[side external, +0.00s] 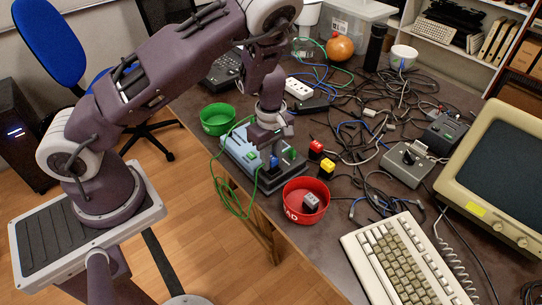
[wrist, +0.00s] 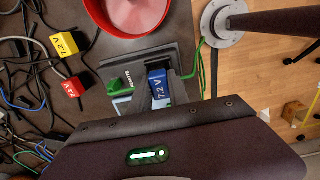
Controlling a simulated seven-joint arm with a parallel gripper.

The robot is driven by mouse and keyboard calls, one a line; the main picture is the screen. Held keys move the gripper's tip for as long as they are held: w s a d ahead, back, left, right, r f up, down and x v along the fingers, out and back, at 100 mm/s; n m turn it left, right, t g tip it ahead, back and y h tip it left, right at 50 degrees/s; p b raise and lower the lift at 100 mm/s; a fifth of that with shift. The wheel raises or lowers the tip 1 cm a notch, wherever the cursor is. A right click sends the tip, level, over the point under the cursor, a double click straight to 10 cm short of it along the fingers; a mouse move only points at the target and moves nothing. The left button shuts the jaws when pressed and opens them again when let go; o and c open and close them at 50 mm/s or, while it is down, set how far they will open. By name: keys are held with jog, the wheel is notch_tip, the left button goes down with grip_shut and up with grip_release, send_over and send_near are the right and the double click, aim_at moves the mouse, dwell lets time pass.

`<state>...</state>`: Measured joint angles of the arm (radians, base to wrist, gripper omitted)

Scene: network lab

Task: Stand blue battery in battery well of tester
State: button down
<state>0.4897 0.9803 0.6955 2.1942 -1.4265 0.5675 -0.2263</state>
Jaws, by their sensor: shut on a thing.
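The blue battery (side external: 273,163), marked 7.2 V in the wrist view (wrist: 157,84), stands about upright at the front part of the tester (side external: 236,151). My gripper (side external: 271,148) points down over the tester and is shut on the battery. In the wrist view, part of the tester's grey top (wrist: 148,56) shows just beyond the battery. The battery's lower end and the well are hidden, so I cannot tell whether it is inside the well or only above it.
A red bowl (side external: 292,212) with a grey battery (side external: 310,201) stands close to the tester. A green bowl (side external: 211,129) is behind it. A red battery (side external: 316,147) and a yellow battery (side external: 327,166) lie to the right. Green cable (side external: 229,196) hangs off the table edge.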

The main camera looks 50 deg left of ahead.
jog(key=shift+f, duration=0.35)
jog(key=c, duration=1.2)
grip_release()
jog(key=shift+o, duration=0.2)
notch_tip(320, 180, up, 7)
jog(key=shift+r, duration=0.1)
jog(key=shift+d, duration=0.1)
